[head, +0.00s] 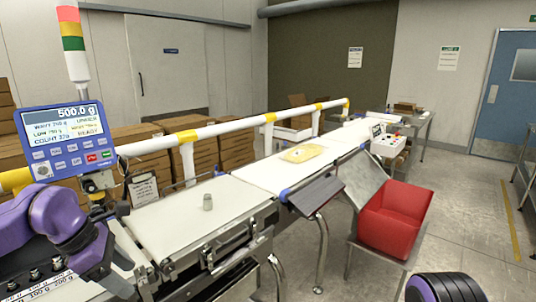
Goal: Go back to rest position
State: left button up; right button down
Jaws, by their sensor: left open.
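My left arm comes in at the lower left in purple and black. The blue display (66,134) above the arm reads 500.0 g. My right gripper is not in view; only a purple and black part of my own body shows at the bottom right.
A weight rack (40,292) with several metal weights is at the lower left, below my arm. A yellow pack (301,153) lies on the farther belt (272,172). A white guard rail (225,128) runs behind. A red bin (395,218) stands right; open floor lies beyond it.

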pick_arm(q)
jog(key=s+a+f+m+y, duration=0.2)
jog(key=f+y, duration=0.2)
jog(key=f, duration=0.5)
jog(key=s+a+f+m+y, duration=0.1)
jog(key=s+f+m+y, duration=0.15)
jog(key=f, duration=0.65)
jog(key=s+a+f+m+y, duration=0.1)
jog(key=s+a+f+y, duration=0.1)
jog(key=f+y, duration=0.5)
jog(key=s+d+f+m+h, duration=0.2)
jog(key=s+f+m+h, duration=0.1)
jog(key=s+f+m, duration=0.2)
jog(key=s+d+f+m+t+h, duration=0.1)
jog(key=s+d+f+m+h, duration=0.1)
jog(key=s+f+m, duration=0.4)
jog(key=s+f+h, duration=0.1)
jog(key=s+f, duration=0.2)
jog(key=s, duration=0.4)
jog(key=shift+s+d, duration=0.25)
jog(key=shift+s, duration=0.1)
